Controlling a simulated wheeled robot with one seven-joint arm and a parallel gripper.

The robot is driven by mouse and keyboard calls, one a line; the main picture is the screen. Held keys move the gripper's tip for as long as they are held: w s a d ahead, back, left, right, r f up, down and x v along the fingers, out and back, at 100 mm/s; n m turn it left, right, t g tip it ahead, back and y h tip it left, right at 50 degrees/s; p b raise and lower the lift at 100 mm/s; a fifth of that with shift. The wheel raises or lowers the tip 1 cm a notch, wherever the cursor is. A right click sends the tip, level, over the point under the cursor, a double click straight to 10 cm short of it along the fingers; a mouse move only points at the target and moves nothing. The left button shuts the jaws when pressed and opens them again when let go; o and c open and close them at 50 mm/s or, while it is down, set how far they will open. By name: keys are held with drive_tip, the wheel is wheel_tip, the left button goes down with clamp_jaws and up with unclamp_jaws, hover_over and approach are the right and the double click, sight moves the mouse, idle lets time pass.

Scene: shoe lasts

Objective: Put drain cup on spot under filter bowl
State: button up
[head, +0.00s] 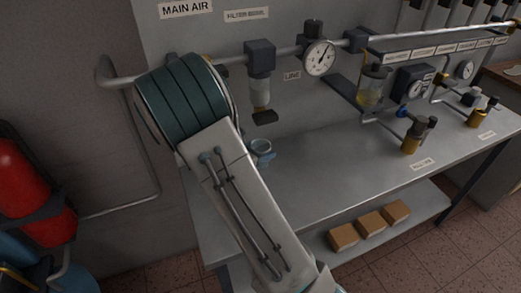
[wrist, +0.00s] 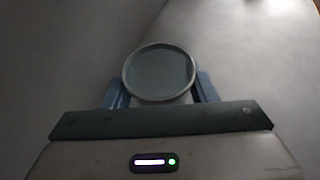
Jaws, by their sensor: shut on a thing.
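The drain cup is a small round cup with a pale rim. In the wrist view the cup (wrist: 160,72) sits between the two blue fingers of my gripper (wrist: 161,90), which is shut on it. In the head view the cup (head: 262,146) shows just right of my arm, over or on the back left of the grey bench; I cannot tell whether it touches the top. The filter bowl (head: 261,93) hangs from the pipe above and behind the cup, with a dark block (head: 265,117) below it. I cannot make out a marked spot; my arm hides part of the bench.
The bench (head: 310,165) is clear to the right of the cup, up to a brass valve (head: 411,138). A gauge (head: 320,58) and an oil bowl (head: 371,87) hang along the pipe. Boxes (head: 370,226) lie on the lower shelf. A red extinguisher (head: 25,190) stands left.

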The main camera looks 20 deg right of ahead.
drive_tip(key=shift+f, duration=0.1)
drive_tip(key=shift+f, duration=0.15)
drive_tip(key=o, duration=1)
